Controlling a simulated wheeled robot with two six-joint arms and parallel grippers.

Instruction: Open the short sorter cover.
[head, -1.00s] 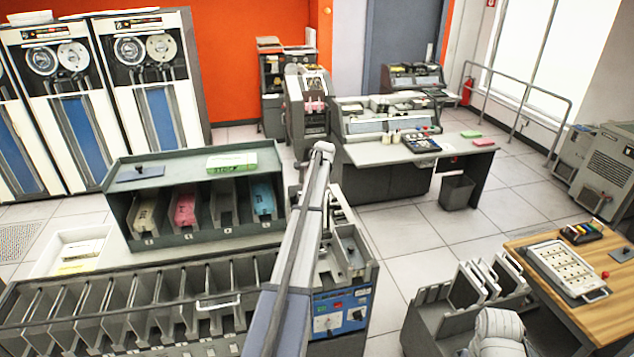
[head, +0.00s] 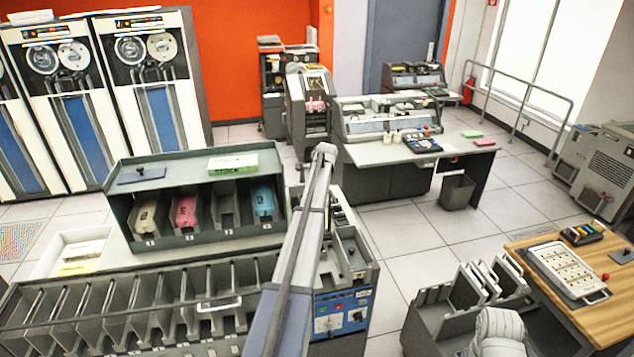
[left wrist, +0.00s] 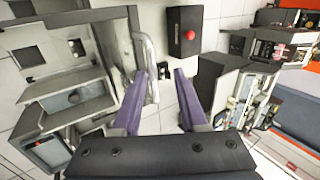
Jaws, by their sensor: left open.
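The sorter (head: 90,313) is the long grey machine with a row of slanted pockets at the lower left in the head view. A pale handle (head: 218,305) lies across its pockets. Its right end has a blue control panel (head: 342,312). My left arm crosses in front of this end and hides part of it; its gripper does not show there. In the left wrist view, my left gripper (left wrist: 160,75) is open and empty between purple fingers. A pale, shiny upright strip (left wrist: 147,60) is close to its left finger; contact is unclear. I cannot single out the short cover.
A dark green card rack (head: 230,240) stands behind the sorter. In the left wrist view, a grey machine (left wrist: 60,105) is at left and a dark box with a red button (left wrist: 190,35) is ahead. A grey slotted bin (head: 428,325) and wooden table (head: 600,318) stand at right.

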